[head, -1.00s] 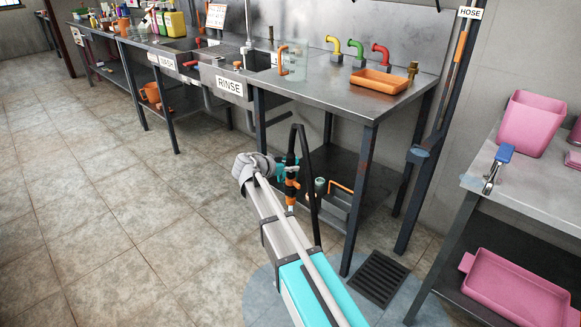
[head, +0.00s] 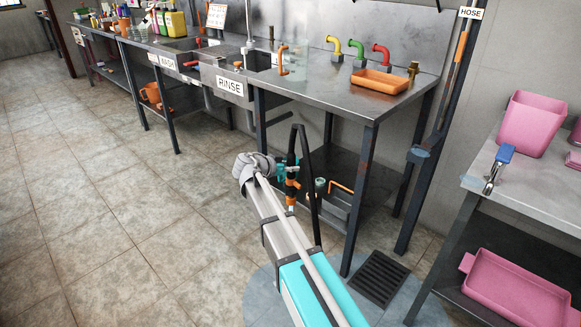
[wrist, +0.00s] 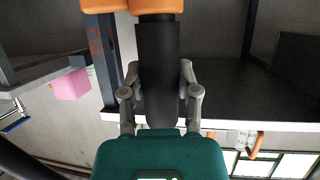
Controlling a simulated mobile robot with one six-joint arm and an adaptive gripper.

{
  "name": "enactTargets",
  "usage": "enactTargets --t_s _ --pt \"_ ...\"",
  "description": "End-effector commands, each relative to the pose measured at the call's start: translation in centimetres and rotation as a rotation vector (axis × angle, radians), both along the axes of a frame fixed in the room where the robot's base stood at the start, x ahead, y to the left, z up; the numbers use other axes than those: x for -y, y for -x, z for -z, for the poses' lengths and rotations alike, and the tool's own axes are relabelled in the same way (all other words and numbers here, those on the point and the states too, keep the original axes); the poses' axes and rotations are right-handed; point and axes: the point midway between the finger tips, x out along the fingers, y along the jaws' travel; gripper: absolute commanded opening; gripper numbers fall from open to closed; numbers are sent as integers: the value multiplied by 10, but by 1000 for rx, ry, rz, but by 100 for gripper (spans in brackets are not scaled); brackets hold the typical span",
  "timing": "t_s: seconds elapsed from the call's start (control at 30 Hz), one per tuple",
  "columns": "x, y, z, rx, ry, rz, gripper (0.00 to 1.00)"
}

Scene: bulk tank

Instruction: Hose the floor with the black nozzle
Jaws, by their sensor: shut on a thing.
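The black nozzle (wrist: 157,70) is a dark cylinder with an orange part at its far end. In the wrist view it lies between the two grey fingers of my gripper (wrist: 160,98), which is shut on it. In the head view my gripper (head: 284,169) is at the end of my arm, in front of the steel bench, with orange and black nozzle parts (head: 292,187) beside it. A black loop rises there, partly behind my arm. The tiled floor (head: 130,230) lies open to the left. No water stream is visible.
The steel sink bench (head: 330,95) stands close behind my gripper, its legs and lower shelf near it. A floor drain (head: 379,278) lies to the right on a bluish round patch (head: 262,300). A side table (head: 540,190) with pink tubs stands at right.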

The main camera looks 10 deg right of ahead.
Motion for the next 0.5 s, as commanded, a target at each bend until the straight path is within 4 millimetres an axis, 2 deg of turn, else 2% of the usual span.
enactTargets --t_s 0.5 --pt "-7 -11 0 0 1 0 0"
